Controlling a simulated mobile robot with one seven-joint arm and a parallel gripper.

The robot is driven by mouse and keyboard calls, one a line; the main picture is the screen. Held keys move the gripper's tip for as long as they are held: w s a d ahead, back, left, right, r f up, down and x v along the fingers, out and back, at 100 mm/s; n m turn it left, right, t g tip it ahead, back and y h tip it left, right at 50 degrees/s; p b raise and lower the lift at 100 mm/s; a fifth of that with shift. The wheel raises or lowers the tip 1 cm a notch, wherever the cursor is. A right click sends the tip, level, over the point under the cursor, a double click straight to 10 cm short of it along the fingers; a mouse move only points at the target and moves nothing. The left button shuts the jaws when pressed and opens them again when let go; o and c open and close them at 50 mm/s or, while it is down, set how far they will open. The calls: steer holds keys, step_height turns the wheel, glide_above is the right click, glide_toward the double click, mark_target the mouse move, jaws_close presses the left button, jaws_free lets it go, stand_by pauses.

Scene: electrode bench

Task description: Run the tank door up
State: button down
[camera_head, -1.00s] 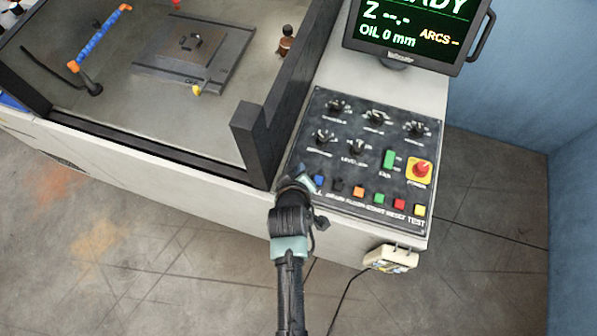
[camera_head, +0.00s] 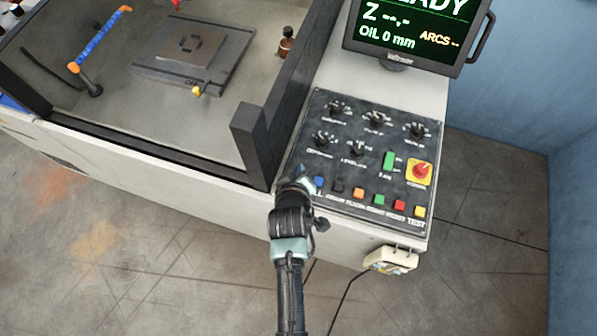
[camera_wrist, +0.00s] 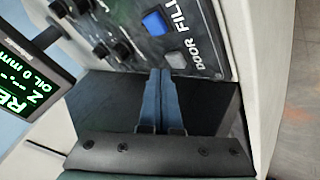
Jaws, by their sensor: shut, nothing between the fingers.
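A grey button (camera_wrist: 177,60) labelled DOOR is on the dark control panel in the wrist view. My gripper (camera_wrist: 161,72) is shut and empty, its fingertips right beside this button. I cannot tell if they touch it. In the head view my gripper (camera_head: 300,178) is at the panel's lower left corner and hides the DOOR button. A blue button (camera_wrist: 154,22) labelled FILL is just beyond it; it also shows in the head view (camera_head: 319,183). The tank (camera_head: 120,125) stands left of the panel, its front open above a low dark edge, with no raised door panel visible.
Several coloured buttons, knobs and a red stop knob (camera_head: 421,170) crowd the panel (camera_head: 345,170). A thick black post (camera_head: 250,140) rises close to my gripper. A monitor (camera_head: 415,30) stands behind. A handset (camera_head: 391,259) hangs on the front. The floor in front is clear.

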steer(key=shift+f, duration=0.1)
stand_by(0.7)
steer(key=shift+f+b, duration=0.35)
